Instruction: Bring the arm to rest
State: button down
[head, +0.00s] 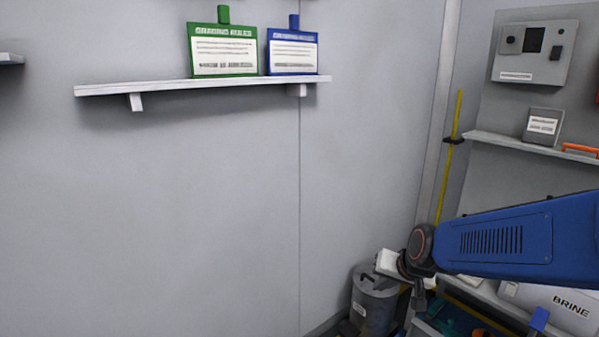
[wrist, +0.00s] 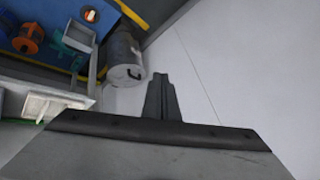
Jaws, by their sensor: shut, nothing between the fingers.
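My blue arm (head: 515,243) reaches in from the right edge of the head view, roughly level, in front of the shelving. My gripper (head: 419,300) hangs at its left end, small and dark, partly against the grey bin. In the wrist view my gripper (wrist: 158,78) shows as dark fingers shut together with nothing between them.
A grey lidded bin (head: 373,300) stands in the corner near my gripper; it also shows in the wrist view (wrist: 122,62). A wall shelf (head: 215,87) holds a green sign (head: 223,50) and a blue sign (head: 293,51). A BRINE box (head: 560,305) sits lower right.

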jog(key=s+d+r+n, duration=0.1)
jog(key=s+d+r, duration=0.1)
jog(key=s, duration=0.5)
jog(key=s+d+r+n+g+h, duration=0.1)
jog(key=s+d+r, duration=0.1)
jog(key=s, duration=0.6)
jog(key=s+d+r+n+h, duration=0.1)
jog(key=s+d, duration=0.2)
jog(key=s, duration=0.5)
jog(key=shift+s+d+r+g, duration=0.15)
jog(key=shift+d+r+g, duration=0.1)
jog(key=shift+r+g, duration=0.15)
